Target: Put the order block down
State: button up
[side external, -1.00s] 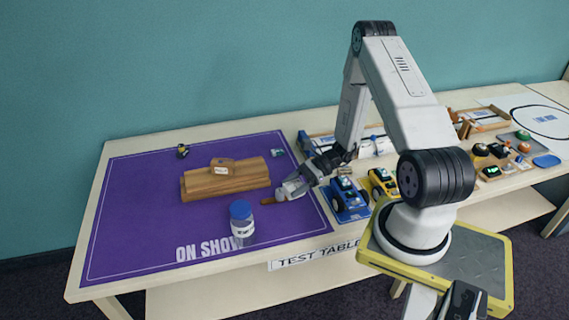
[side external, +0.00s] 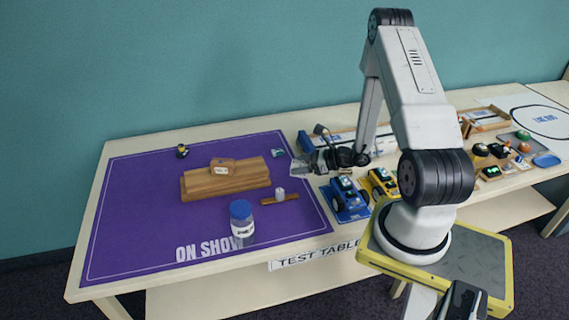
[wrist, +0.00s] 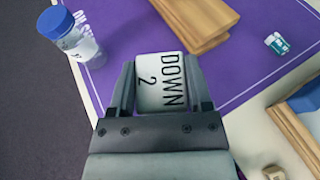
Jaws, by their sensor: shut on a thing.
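The order block (wrist: 160,82) is white with the black letters "DOWN 2". In the wrist view it sits between the two fingers of my gripper (wrist: 160,88), which is shut on it. In the side view my gripper (side external: 301,170) is raised at the right edge of the purple "ON SHOW" mat (side external: 130,220), its fingers pointing left. The block is too small and pale there to make out clearly.
A stepped wooden piece (side external: 222,187) carries a small wooden block (side external: 222,167). A blue-lidded jar (side external: 241,225) stands in front. A brown strip with a white piece (side external: 280,197) lies nearby. Blue (side external: 348,200) and yellow (side external: 381,184) toy vehicles stand right. The mat's left is mostly free.

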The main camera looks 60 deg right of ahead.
jog(key=shift+s+d+r+m+h, duration=0.1)
jog(key=shift+s+d+m+h, duration=0.2)
jog(key=shift+d+m+h, duration=0.35)
jog(key=shift+s+d+r+m+h, duration=0.1)
jog(key=shift+s+d+m+h, duration=0.2)
jog(key=shift+d+m+h, duration=0.4)
jog(key=shift+s+d+r+m+h, duration=0.1)
jog(key=shift+s+d+m+h, duration=0.2)
jog(key=shift+d+m+h, duration=0.35)
jog(key=shift+w+a, duration=0.1)
send_over(287, 173)
jog(key=s+a, duration=0.1)
notch_tip(287, 173, down, 8)
jog(key=shift+f, duration=0.2)
jog(key=shift+w+d+f, duration=0.25)
jog(key=shift+w+f, duration=0.05)
jog(key=shift+f, duration=0.2)
jog(key=shift+w+f, duration=0.15)
jog(key=shift+f, duration=0.1)
jog(key=shift+d+f, duration=0.1)
jog(key=shift+f, duration=1.45)
jog(key=shift+f, duration=0.15)
